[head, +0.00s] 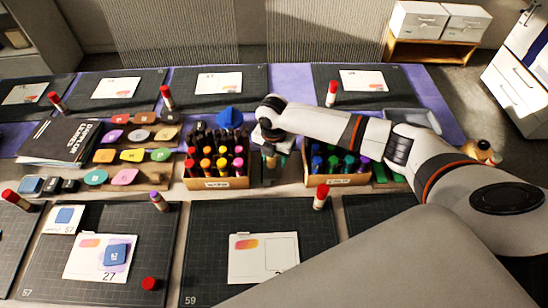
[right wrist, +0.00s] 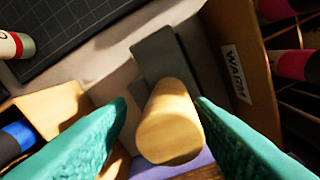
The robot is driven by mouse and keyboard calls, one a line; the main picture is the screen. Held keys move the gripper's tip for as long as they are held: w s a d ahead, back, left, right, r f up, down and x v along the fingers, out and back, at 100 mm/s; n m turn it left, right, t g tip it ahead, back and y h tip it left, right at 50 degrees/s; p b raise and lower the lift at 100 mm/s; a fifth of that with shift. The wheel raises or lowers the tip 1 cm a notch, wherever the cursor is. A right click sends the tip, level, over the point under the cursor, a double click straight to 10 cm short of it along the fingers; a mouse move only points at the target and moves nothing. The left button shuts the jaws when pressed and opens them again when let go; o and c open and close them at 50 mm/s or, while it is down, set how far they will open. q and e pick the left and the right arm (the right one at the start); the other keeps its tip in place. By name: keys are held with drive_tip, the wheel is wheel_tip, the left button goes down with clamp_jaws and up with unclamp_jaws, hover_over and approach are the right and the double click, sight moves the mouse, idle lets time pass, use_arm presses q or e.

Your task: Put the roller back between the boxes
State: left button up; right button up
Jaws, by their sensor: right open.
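The roller's wooden handle (right wrist: 168,130) points up at the camera between my right fingers in the right wrist view. A flat dark grey piece (right wrist: 158,55) lies beyond it; I cannot tell if it belongs to the roller. My right gripper (head: 270,158) reaches down between the two marker boxes, the left one (head: 218,183) and the right one (head: 338,181). Its teal fingers (right wrist: 160,130) are open around the handle. There is a gap on the left; on the right, contact is unclear. The box marked WARM (right wrist: 235,75) is close by on the right. My left gripper is not in view.
Upright markers fill both boxes beside my gripper. A loose red-capped marker (head: 321,196) stands in front of the right box. A grey tray (head: 408,119) sits behind my right arm. Dark cutting mats (head: 305,214) with cards lie in front.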

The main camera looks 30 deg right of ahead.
drive_tip(key=r, duration=0.3)
drive_tip(key=r+b, duration=0.1)
drive_tip(key=r, duration=0.6)
drive_tip(key=shift+a+r+b, duration=0.25)
drive_tip(key=shift+r+b, duration=0.05)
drive_tip(key=shift+r, duration=0.05)
drive_tip(key=shift+s+r, duration=0.1)
drive_tip(key=shift+r, duration=0.7)
